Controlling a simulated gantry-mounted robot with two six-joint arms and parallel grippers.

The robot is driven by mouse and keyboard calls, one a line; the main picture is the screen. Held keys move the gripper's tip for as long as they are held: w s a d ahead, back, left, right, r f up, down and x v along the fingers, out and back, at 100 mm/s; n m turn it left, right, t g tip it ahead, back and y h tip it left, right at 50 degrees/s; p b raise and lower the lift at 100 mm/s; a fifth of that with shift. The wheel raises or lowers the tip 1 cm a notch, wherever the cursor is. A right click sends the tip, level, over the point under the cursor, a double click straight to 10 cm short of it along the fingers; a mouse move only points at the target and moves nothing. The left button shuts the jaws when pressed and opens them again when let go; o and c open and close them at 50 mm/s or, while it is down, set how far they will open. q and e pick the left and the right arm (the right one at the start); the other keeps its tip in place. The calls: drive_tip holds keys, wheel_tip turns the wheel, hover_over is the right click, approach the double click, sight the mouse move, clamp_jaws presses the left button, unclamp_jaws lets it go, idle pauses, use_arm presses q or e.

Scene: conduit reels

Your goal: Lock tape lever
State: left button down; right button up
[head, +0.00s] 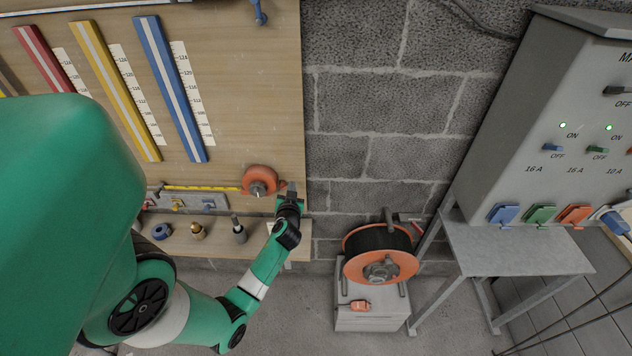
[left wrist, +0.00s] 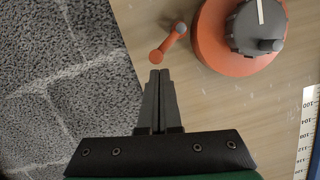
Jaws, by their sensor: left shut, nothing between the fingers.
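The orange round tape reel (head: 260,180) with a grey hub is mounted low on the wooden board, and a yellow tape (head: 203,188) runs out from it to the left. In the left wrist view the reel (left wrist: 212,52) is at the upper right, with a grey knob on its face. A small orange lever (left wrist: 168,44) with a grey pivot sits beside the reel, tilted. My left gripper (head: 291,188) is right of the reel. In the left wrist view its shut, empty fingertips (left wrist: 160,72) are just below the lever's orange end; contact cannot be told. My right gripper is out of view.
A shelf (head: 215,245) below holds several fittings. A cable reel (head: 381,254) on a grey box (head: 372,316) stands right of my arm. A metal table (head: 515,248) and a switch cabinet (head: 560,130) are at the right. Block wall lies between.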

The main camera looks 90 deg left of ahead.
use_arm(q)
drive_tip(key=shift+r, duration=0.1)
drive_tip(key=d+r+p, duration=0.4)
drive_tip(key=d+r, duration=0.2)
drive_tip(key=d, duration=0.4)
drive_tip(key=shift+w, duration=0.3)
drive_tip(key=shift+a, duration=0.1)
